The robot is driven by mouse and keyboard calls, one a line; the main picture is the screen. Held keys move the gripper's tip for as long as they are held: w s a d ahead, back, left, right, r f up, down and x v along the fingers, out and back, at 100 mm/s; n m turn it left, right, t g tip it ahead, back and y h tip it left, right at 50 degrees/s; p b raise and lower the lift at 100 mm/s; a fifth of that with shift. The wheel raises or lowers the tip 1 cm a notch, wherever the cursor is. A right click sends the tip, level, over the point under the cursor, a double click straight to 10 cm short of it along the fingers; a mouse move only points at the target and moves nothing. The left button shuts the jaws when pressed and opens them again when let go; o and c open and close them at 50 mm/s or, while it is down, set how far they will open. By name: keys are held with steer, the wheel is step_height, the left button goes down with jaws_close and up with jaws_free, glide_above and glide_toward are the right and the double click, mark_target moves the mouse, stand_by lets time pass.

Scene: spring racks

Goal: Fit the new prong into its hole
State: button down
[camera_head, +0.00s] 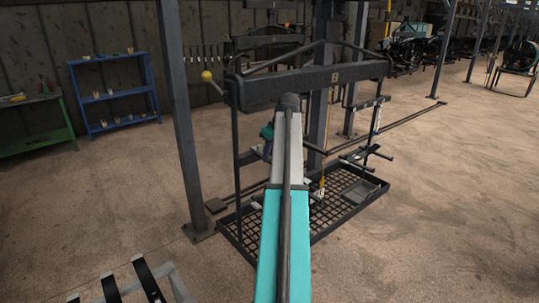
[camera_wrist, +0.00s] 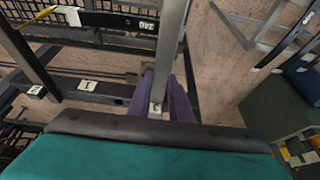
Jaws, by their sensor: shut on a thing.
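In the wrist view, the two purple fingers of my gripper (camera_wrist: 162,90) are shut on a long grey metal bar (camera_wrist: 171,45), which seems to be the prong. The bar runs from between the fingers up to the top edge of the picture. A small white label (camera_wrist: 155,109) shows at its near end. The hole cannot be made out, nor whether the bar touches the rack. In the head view, my arm reaches to the black rack frame (camera_head: 300,84) and hides most of the gripper and bar.
A mesh base (camera_head: 240,241) lies under the rack. Grey posts (camera_head: 183,120) stand close by. A dark beam (camera_wrist: 110,97) with a white label (camera_wrist: 86,86) is left of my fingers. A blue shelf (camera_head: 115,95) and green bench (camera_head: 38,143) are far left. Floor at right is open.

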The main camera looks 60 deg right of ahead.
steer(key=shift+f, duration=0.15)
steer(key=c, duration=1.5)
jaws_free()
steer(key=shift+c, duration=0.2)
steer(key=shift+s, duration=0.1)
steer(key=b+v, duration=0.5)
steer(key=v, duration=0.8)
steer(key=shift+r, duration=0.4)
